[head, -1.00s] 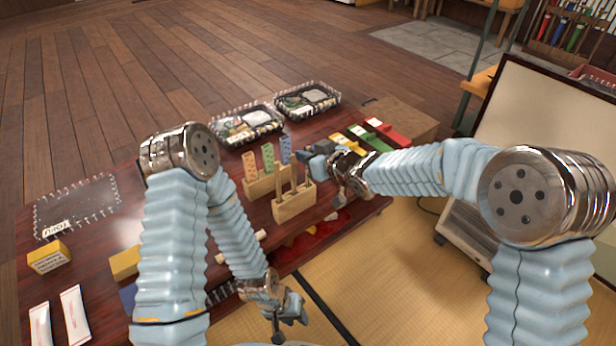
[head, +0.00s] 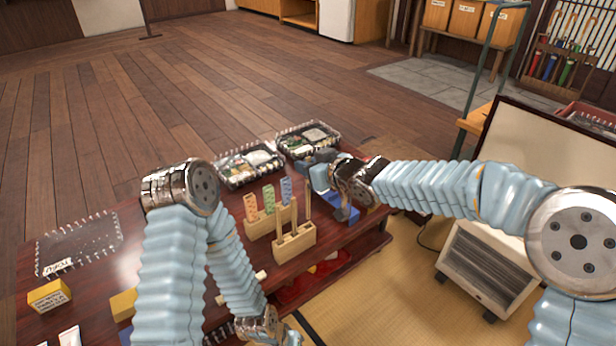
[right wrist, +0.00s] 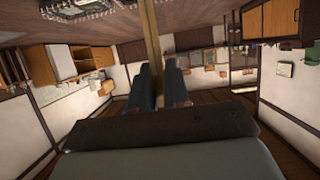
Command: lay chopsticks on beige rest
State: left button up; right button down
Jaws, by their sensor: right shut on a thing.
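My right gripper (head: 322,172) is above the right part of the low table, close to a slotted wooden holder (head: 296,243). In the right wrist view it is shut on pale wooden chopsticks (right wrist: 151,35), which stick out past the fingertips. In the head view a thin tan stick (head: 307,200) stands just below this gripper and seems to be the same. A small beige bar (head: 245,285), which may be the rest, lies on the table near its front edge, partly hidden by my left arm. My left gripper (head: 293,335) is low at the bottom edge, largely cut off.
Wooden stand with orange, green and blue pieces (head: 268,202) is behind the holder. Two filled lunch trays (head: 250,168) lie at the back. A clear lid (head: 80,245) and yellow boxes (head: 48,295) are at left. A heater (head: 490,270) stands on the tatami at right.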

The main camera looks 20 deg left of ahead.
jog(key=shift+r+p, duration=1.5)
jog(key=shift+r, duration=0.4)
jog(key=shift+r+p, duration=2.05)
jog(key=shift+r, duration=0.45)
jog(key=shift+f, duration=0.1)
